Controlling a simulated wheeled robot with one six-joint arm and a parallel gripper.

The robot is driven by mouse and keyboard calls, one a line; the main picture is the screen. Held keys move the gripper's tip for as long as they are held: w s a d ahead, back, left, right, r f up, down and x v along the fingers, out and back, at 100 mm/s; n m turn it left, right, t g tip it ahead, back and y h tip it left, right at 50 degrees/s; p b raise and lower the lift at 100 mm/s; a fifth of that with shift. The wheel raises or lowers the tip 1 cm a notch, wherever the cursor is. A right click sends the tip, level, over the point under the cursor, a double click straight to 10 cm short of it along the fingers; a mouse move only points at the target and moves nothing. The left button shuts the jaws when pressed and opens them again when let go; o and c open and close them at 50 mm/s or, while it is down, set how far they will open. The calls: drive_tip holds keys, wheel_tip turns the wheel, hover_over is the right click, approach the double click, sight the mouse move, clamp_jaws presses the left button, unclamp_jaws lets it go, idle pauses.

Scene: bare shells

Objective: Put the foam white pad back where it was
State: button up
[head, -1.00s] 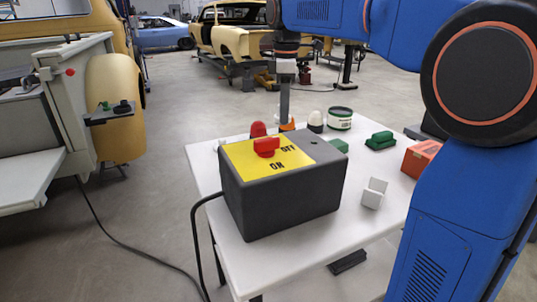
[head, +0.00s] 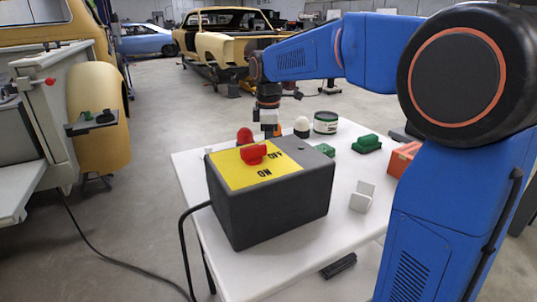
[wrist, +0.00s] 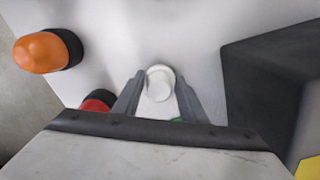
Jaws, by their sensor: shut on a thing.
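My gripper reaches down behind the dark switch box in the head view (head: 268,131), its fingertips hidden there. In the wrist view my gripper (wrist: 158,95) is closed on a small, round, whitish thing between its fingertips, which looks like the foam white pad (wrist: 160,81). The pad is low over or touching the white table; I cannot tell which. I cannot make out the pad in the head view.
The switch box (head: 275,215) with its yellow top and red knob stands close to my gripper. Red (head: 244,136), orange (wrist: 42,52) and white (head: 301,127) domed things stand nearby. A green-banded tin (head: 326,122), green block (head: 367,144) and white bracket (head: 362,196) are rightward.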

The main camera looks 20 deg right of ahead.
drive_tip(key=shift+f, duration=0.5)
drive_tip(key=shift+f, duration=0.1)
drive_tip(key=o, duration=1)
drive_tip(key=r, duration=1.2)
drive_tip(key=shift+s+r, duration=0.1)
drive_tip(key=shift+s, duration=0.1)
